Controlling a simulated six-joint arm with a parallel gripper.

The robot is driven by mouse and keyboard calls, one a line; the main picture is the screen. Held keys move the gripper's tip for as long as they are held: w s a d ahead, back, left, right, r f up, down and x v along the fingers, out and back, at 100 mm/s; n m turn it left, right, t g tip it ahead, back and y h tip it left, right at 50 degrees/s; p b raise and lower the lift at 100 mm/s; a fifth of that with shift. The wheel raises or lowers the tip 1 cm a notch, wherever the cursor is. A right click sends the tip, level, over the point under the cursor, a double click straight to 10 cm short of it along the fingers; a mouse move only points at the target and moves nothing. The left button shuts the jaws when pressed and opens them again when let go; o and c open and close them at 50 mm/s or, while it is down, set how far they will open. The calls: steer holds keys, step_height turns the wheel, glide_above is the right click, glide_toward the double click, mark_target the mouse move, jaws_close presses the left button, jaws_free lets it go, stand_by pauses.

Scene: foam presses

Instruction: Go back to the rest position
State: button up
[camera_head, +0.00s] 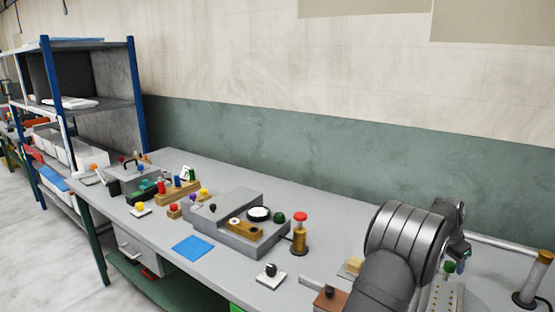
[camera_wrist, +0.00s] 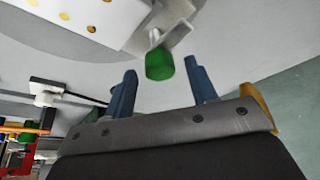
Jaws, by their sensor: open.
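My gripper (camera_wrist: 161,84) is open in the wrist view, with its two blue-grey fingers apart and nothing between them. A green cylinder (camera_wrist: 159,65) shows just past the fingertips, against a white bracket (camera_wrist: 180,32). I cannot tell how far it is from the fingers. In the head view my arm fills the lower right and hides most of the gripper. A green piece (camera_head: 449,267) shows beside the arm there, near a light perforated plate.
A grey workbench (camera_head: 330,262) runs along a green and cream wall. It carries a grey press block (camera_head: 240,215), a red-topped post (camera_head: 300,232), a blue mat (camera_head: 193,248) and small coloured knobs. A metal rod on a brass-topped stand (camera_head: 533,280) is at the far right. Blue-posted shelves (camera_head: 90,100) stand left.

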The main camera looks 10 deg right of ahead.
steer(key=shift+d+f, duration=0.15)
steer(key=shift+f, duration=0.15)
steer(key=shift+r, duration=0.1)
steer(key=v, duration=1.7)
steer(key=x, duration=1.7)
steer(key=shift+n, duration=0.6)
steer(key=shift+s+d+n+t+y, duration=0.1)
steer(key=shift+n+t+y, duration=0.4)
steer(key=shift+n, duration=1)
steer(key=shift+s+n+t+y, duration=0.1)
steer(key=shift+n+t, duration=0.7)
steer(key=shift+n, duration=0.7)
steer(key=v, duration=1)
steer(key=shift+r, duration=0.2)
